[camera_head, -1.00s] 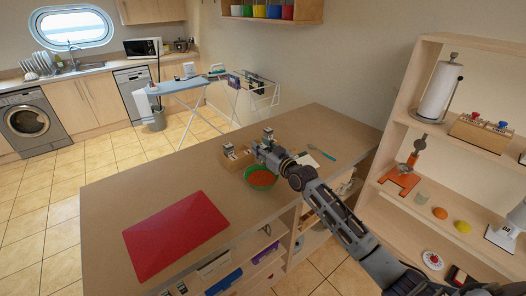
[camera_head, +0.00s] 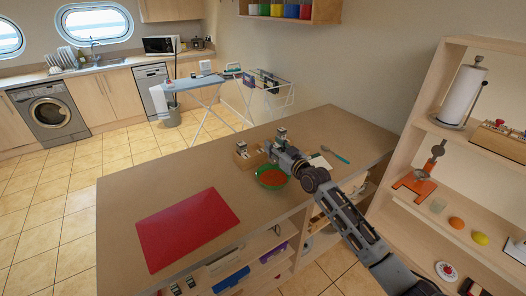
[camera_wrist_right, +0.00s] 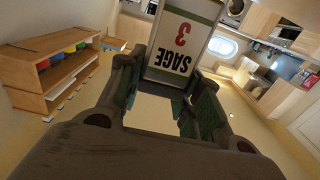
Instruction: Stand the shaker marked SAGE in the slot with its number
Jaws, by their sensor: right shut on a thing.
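My right gripper (camera_head: 274,148) is shut on the shaker marked SAGE (camera_head: 281,134), above the counter beside a wooden slotted rack (camera_head: 243,162). In the right wrist view the shaker (camera_wrist_right: 180,40) sits between the fingers (camera_wrist_right: 172,92), its white label reading SAGE with a red 3. Another shaker (camera_head: 241,148) stands at the rack's left part. The gripper hides some of the rack, and I cannot read its slot numbers. My left gripper is not in view.
A green bowl with orange-red contents (camera_head: 271,178) stands in front of the rack, under my right arm. A red mat (camera_head: 187,228) lies on the counter (camera_head: 130,192) at left. A teal-handled utensil (camera_head: 336,154) lies right of the rack. The counter's left part is otherwise clear.

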